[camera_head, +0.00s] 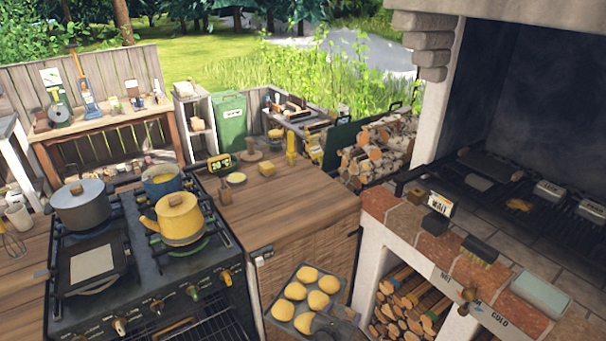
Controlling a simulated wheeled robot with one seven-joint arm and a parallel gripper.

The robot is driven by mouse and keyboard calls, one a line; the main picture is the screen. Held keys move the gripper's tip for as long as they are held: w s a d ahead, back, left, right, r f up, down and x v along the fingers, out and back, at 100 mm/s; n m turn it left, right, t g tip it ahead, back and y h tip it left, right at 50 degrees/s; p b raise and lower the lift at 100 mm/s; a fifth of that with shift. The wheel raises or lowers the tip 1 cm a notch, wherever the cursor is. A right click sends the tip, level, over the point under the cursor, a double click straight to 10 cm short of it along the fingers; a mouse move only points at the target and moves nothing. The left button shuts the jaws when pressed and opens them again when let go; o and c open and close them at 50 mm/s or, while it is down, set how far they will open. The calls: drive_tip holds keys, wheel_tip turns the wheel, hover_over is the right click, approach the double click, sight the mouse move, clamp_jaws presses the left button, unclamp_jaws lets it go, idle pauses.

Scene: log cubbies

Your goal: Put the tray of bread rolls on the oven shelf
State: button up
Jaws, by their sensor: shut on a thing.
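The tray of bread rolls (278,311) is a dark metal tray with several golden rolls. It is in the lower middle of the view, in front of the wooden counter. My gripper (332,318) is at the tray's lower right corner and is shut on it; the fingertips are hard to make out. The oven (188,326) is below the black stove at the lower left, to the left of the tray. Thin bars like a rack show at its front, but the bottom edge of the picture cuts it off. I cannot tell how far its door is open.
The stovetop holds a grey pot (82,208), a yellow kettle (179,222), a blue pot (162,182) and a flat pan (92,268). The wooden counter (290,205) has a clear front. A brick grill (480,270) with firewood (408,305) below stands close at the right.

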drive_tip(key=d+r+n+t+y, duration=0.1)
drive_tip(key=d+r+n+y, duration=0.1)
drive_tip(key=d, duration=0.3)
drive_tip(key=w+d+r+n+y, duration=0.1)
drive_tip(key=d+r+n+y, duration=0.1)
drive_tip(key=d, duration=0.4)
drive_tip(key=n+y, duration=0.1)
drive_tip(key=y, duration=0.1)
drive_tip(key=shift+w+n+t+y, duration=0.3)
drive_tip(key=shift+n+t, duration=0.1)
drive_tip(key=shift+f, duration=0.1)
drive_tip(key=s+a+f, duration=0.4)
drive_tip(key=a+f, duration=0.1)
drive_tip(key=a, duration=0.2)
drive_tip(key=shift+s+f, duration=0.15)
drive_tip(key=shift+f, duration=0.05)
drive_tip(key=shift+a, duration=0.15)
